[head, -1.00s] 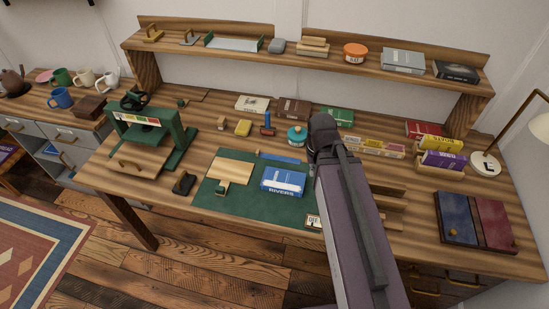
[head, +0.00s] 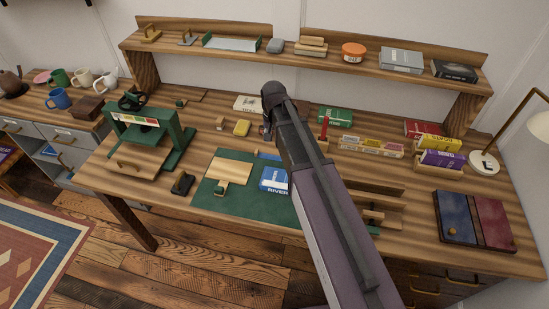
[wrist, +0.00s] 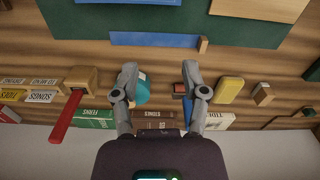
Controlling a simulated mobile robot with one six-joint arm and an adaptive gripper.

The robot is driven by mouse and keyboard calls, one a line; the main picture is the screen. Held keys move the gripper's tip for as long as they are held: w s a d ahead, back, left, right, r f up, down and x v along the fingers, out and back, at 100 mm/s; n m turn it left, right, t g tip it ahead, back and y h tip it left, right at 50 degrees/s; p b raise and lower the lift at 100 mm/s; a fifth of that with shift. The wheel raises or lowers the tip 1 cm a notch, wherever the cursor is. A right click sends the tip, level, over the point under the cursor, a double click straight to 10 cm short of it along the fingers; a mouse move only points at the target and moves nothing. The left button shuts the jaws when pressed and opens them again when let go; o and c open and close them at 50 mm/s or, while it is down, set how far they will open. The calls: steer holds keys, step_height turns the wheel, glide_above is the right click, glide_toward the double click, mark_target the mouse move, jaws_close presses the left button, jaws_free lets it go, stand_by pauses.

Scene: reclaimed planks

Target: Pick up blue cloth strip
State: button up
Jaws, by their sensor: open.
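The blue cloth strip (wrist: 155,40) lies flat along the edge of the dark green mat (wrist: 290,30), with a small wooden block (wrist: 203,46) at its right end in the wrist view. In the head view, part of the strip (head: 268,156) shows left of my arm, and the rest is hidden. My gripper (wrist: 160,70) is open and empty in the wrist view, its fingertips apart and just below the strip in the picture. In the head view my arm hides the gripper.
A teal round jar (wrist: 143,88) is close by the left finger, and a red-and-blue item (wrist: 181,90) by the right finger. A yellow block (wrist: 229,90) lies farther right. A blue book (head: 274,179) lies on the mat, and a red upright piece (head: 323,128) stands behind.

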steer(key=m, duration=0.1)
glide_above(256, 151)
steer(key=shift+s+a, duration=0.2)
steer(key=shift+s, duration=0.15)
steer(key=shift+f, duration=0.15)
step_height(256, 151, down, 8)
steer(key=b, duration=0.8)
steer(key=shift+f+b, duration=0.2)
steer(key=shift+b, duration=0.2)
steer(key=f+b, duration=0.3)
steer(key=shift+w+d+f, duration=0.2)
steer(key=shift+w+d, duration=0.1)
steer(key=shift+w, duration=0.1)
steer(key=shift+f+b, duration=0.9)
steer(key=shift+b, duration=0.2)
steer(key=shift+c, duration=0.2)
